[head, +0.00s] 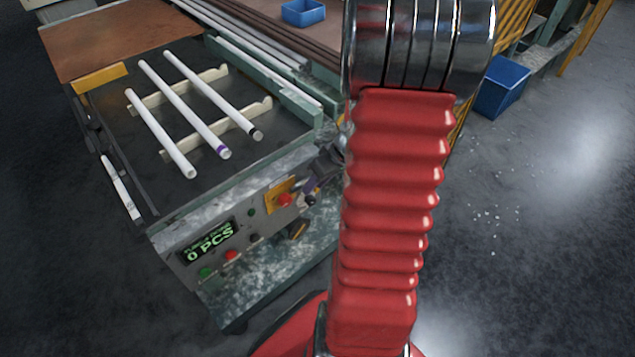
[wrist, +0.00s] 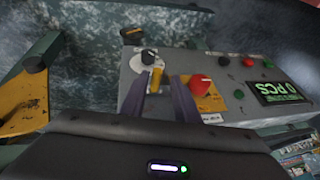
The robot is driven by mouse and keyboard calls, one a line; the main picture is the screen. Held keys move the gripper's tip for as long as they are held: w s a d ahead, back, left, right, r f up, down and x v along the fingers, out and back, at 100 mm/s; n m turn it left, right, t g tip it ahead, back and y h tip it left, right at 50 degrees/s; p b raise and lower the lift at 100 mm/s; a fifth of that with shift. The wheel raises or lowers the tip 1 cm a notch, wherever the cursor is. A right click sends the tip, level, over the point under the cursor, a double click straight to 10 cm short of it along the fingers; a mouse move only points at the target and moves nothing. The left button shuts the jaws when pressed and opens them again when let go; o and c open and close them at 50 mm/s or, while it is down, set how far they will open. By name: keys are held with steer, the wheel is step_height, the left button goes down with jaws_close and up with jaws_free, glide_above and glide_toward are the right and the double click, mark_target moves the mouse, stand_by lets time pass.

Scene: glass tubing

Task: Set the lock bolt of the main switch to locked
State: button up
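The control panel (wrist: 228,66) fills the middle of the wrist view and also shows in the head view (head: 243,236). The main switch looks to be the red knob (wrist: 200,84) on a yellow plate (wrist: 213,101); it shows in the head view too (head: 285,199). A small yellow upright piece (wrist: 155,79), possibly the lock bolt, stands left of the red knob. A black knob (wrist: 148,57) on a pale round base is just beyond it. My gripper (wrist: 160,84) is open, its purple fingers either side of the yellow piece with gaps. The bolt's setting cannot be told.
A display (wrist: 278,91) reading 0 PCS and red and green buttons are on the panel's right in the wrist view. Three white tubes (head: 182,108) lie on cream racks above the panel in the head view. Blue boxes (head: 502,86) stand beyond my arm.

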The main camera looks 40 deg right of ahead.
steer(key=shift+o, duration=0.2)
steer(key=shift+d+r, duration=0.1)
steer(key=shift+s+d+r, duration=0.1)
steer(key=shift+s+r, duration=0.1)
steer(key=shift+r, duration=0.3)
steer(key=v, duration=1.2)
steer(key=shift+s+r, duration=0.15)
steer(key=shift+r, duration=0.05)
